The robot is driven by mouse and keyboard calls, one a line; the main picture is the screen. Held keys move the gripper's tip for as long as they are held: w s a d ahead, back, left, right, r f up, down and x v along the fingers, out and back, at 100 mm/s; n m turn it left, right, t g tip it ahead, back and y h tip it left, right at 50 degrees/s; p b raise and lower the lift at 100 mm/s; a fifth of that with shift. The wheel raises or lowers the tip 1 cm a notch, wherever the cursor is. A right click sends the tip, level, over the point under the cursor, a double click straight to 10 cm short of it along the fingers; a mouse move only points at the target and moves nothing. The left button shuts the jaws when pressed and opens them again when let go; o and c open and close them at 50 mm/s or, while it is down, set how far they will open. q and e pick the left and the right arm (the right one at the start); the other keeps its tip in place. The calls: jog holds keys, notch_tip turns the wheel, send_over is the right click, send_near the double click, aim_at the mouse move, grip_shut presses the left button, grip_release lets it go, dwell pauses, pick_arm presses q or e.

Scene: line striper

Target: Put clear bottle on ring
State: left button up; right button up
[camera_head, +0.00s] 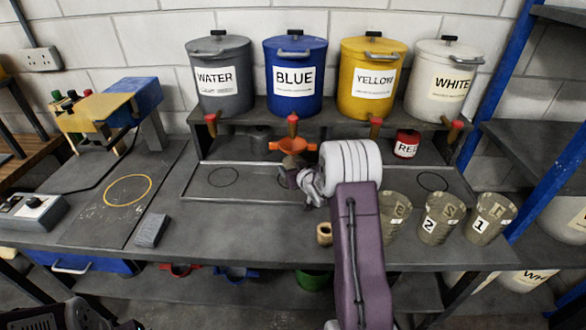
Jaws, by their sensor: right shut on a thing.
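My right arm reaches in from the bottom, and its gripper (290,179) is at the middle of the bench, below the blue drum's tap. It is shut on a small greyish see-through bottle (291,163), mostly hidden by the gripper and an orange funnel (292,146) at its top. Whether the bottle touches the surface is hard to tell. A yellow ring (128,191) is marked on the dark board at the left, with nothing on it. Black rings show on the tray, left (223,177) and right (432,182). A dark part of my left gripper (78,318) shows at the bottom left; its fingers are unclear.
Water, blue, yellow and white drums (296,82) stand on the shelf with red-tipped taps. Labelled clear cups (440,220) stand at the right. A grey block (151,230) lies near the yellow ring. A control box (32,214) and a striping machine (110,105) are at the left.

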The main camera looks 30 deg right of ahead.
jog(key=shift+f, duration=0.15)
jog(key=shift+f, duration=0.2)
jog(key=o, duration=1.4)
jog(key=shift+r, duration=0.4)
jog(key=v, duration=1.2)
jog(key=shift+s+f, duration=0.1)
jog(key=shift+f, duration=0.1)
